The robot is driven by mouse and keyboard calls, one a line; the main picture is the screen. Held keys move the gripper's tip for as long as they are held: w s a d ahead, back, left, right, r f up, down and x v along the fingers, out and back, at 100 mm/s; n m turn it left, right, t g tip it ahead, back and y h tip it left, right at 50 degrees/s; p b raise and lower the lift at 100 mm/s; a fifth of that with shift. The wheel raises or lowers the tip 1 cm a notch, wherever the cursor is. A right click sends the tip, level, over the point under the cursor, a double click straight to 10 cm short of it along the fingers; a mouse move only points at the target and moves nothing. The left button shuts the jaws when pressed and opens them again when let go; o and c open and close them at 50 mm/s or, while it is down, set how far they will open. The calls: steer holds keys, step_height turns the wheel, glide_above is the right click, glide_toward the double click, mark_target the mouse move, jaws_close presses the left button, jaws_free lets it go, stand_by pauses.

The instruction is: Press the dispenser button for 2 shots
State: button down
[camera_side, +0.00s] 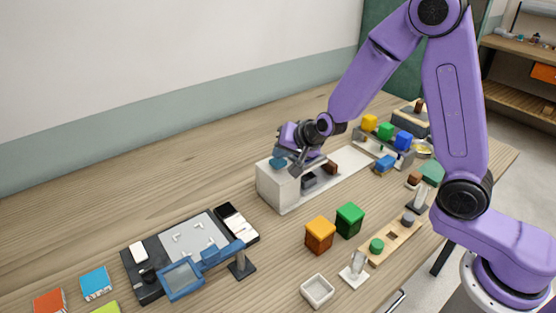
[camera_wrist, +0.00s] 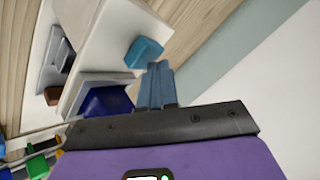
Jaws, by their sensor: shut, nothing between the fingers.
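The dispenser is a white box (camera_side: 275,188) near the middle of the table, with a blue-teal button (camera_side: 278,163) on its top. In the wrist view the button (camera_wrist: 143,52) sits on the white dispenser body (camera_wrist: 100,40). My gripper (camera_side: 295,170) is shut and empty, at the top of the dispenser, just right of the button in the side view. In the wrist view my gripper's blue-grey fingertips (camera_wrist: 158,68) point at the button's near edge. I cannot tell whether they touch it. The button does not look clearly pressed down.
A grey spout part and a brown block (camera_side: 331,167) are on the dispenser's right side. Orange (camera_side: 319,235) and green (camera_side: 349,220) boxes stand in front. A rack with coloured blocks (camera_side: 385,131) is behind right. Bare table lies left of the dispenser.

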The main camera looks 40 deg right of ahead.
mark_target(281, 161)
steer(key=shift+f, duration=0.55)
stand_by(0.5)
steer(key=shift+r, duration=0.15)
stand_by(0.3)
steer(key=shift+r, duration=1)
steer(key=shift+r, duration=2.5)
stand_by(0.5)
steer(key=shift+r, duration=1.9)
